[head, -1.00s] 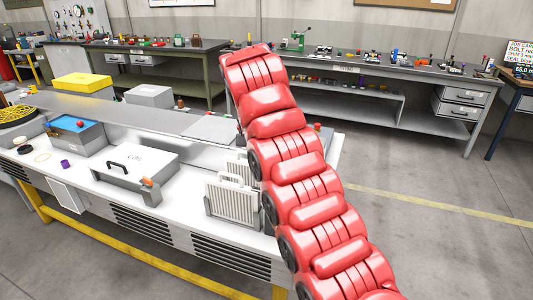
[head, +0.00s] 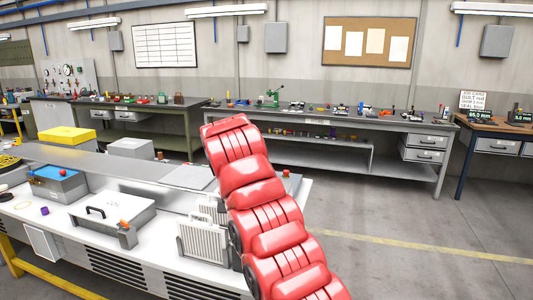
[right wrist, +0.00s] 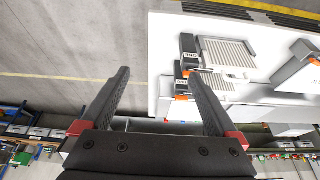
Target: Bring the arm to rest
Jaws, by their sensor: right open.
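My right arm (head: 262,215), red and segmented, rises from the lower right of the head view and leans left beside the white bench (head: 165,250). Its gripper does not show in the head view. In the right wrist view my right gripper (right wrist: 158,73) is open, its two dark fingers spread with nothing between them. Grey floor shows in the gap. The right-hand finger overlaps the bench edge in the picture, close to a ribbed white panel (right wrist: 228,53); I cannot tell how far apart they are. My left gripper is in no view.
A long workbench (head: 340,125) with small parts stands behind. Open floor (head: 420,265) lies to the right.

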